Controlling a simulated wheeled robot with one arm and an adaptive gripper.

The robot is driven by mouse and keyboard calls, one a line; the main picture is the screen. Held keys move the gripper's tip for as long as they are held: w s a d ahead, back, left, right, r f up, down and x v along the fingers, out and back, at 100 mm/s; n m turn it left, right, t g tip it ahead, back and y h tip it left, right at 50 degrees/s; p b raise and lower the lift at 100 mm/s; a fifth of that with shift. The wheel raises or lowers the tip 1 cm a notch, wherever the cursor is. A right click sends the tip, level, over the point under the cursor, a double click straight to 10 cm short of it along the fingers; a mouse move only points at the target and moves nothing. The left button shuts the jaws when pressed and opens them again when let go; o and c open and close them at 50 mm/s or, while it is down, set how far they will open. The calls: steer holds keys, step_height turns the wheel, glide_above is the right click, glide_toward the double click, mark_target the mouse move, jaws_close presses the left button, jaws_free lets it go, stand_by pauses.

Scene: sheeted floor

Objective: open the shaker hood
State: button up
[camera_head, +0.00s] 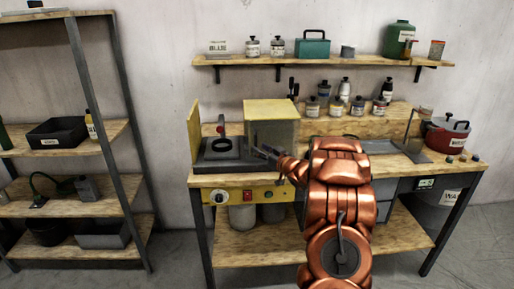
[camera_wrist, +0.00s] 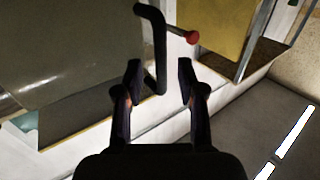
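The shaker is a yellow-fronted unit (camera_head: 235,196) with a dial and buttons, set in the left part of the bench. Above it stands a box-like hood (camera_head: 258,107) with a yellow top and a see-through, greyish front. My gripper (camera_head: 262,153) is just in front of the hood's lower part. In the wrist view my gripper (camera_wrist: 158,82) is open, with a black bent handle (camera_wrist: 157,45) reaching down between or just beyond its fingertips. Contact cannot be told. A red-tipped rod (camera_wrist: 190,37) is beside the handle. A yellow panel (camera_wrist: 212,25) is behind.
A dark plate with a red-tipped part (camera_head: 221,145) lies left of the hood, with an upright yellow panel (camera_head: 194,118) beside it. Several bottles (camera_head: 335,106) stand behind right. A red pot (camera_head: 446,137) is at the bench's right end. A shelf rack (camera_head: 75,155) stands at left.

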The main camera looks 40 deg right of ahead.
steer(key=s, duration=0.8)
steer(key=shift+s, duration=0.25)
steer(key=shift+d, duration=0.1)
steer(key=s+a+r+m+g+h, duration=0.1)
steer(key=s+a+g+h, duration=0.3)
steer(key=a, duration=0.3)
steer(key=s+a+r+m+g+h, duration=0.1)
steer(key=s+a+g, duration=0.4)
steer(key=a+g, duration=0.15)
steer(key=s+a+f+n+g+y, duration=0.1)
steer(key=s+a+g, duration=0.3)
steer(key=s+a, duration=0.9)
steer(key=s+a+f+g+y, duration=0.1)
steer(key=s+a+g+y, duration=0.2)
steer(key=s+a, duration=0.9)
steer(key=s+g, duration=0.2)
steer(key=s, duration=0.5)
steer(key=shift+s+a+n+y, duration=0.15)
steer(key=shift+a+n+y, duration=0.15)
steer(key=shift+a+n, duration=0.1)
